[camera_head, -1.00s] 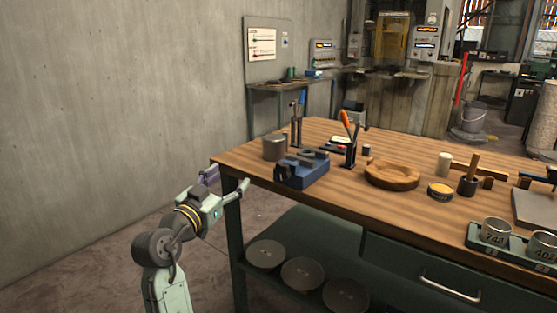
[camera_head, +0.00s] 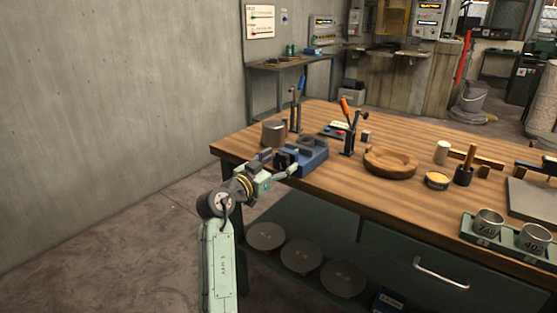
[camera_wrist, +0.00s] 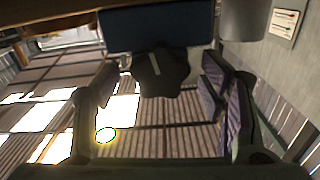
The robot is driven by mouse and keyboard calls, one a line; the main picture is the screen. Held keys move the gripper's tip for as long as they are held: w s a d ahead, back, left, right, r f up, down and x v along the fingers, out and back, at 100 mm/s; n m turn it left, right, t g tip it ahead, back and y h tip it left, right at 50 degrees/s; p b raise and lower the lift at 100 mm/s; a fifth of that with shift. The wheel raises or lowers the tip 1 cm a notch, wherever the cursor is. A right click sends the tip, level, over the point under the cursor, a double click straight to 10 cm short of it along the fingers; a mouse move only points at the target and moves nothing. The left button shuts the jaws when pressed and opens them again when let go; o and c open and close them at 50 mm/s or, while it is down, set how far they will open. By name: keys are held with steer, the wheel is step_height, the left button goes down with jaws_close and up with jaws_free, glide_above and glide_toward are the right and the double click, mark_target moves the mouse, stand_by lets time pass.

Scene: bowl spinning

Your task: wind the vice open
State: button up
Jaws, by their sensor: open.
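The blue vice (camera_head: 312,157) sits at the left front corner of the wooden workbench, with grey jaws on top. In the wrist view its blue body (camera_wrist: 155,28) is at the top, and a dark lobed handle (camera_wrist: 162,73) with a pale mark faces me. My gripper (camera_head: 278,163) is at the vice's front left side and hides part of it in the head view. In the wrist view my gripper (camera_wrist: 165,105) has its purple-padded fingers wide apart, one on each side of the handle and below it in the picture. I cannot tell whether a finger touches it.
A grey cup (camera_head: 273,133) stands just behind the vice, close to my gripper. Upright tool holders (camera_head: 347,138), a wooden bowl (camera_head: 390,162) and a yellow tin (camera_head: 437,180) stand farther right. The workbench edge (camera_head: 350,202) runs below the vice.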

steer(key=shift+c, duration=0.5)
steer(key=c, duration=1.1)
steer(key=shift+o, duration=0.2)
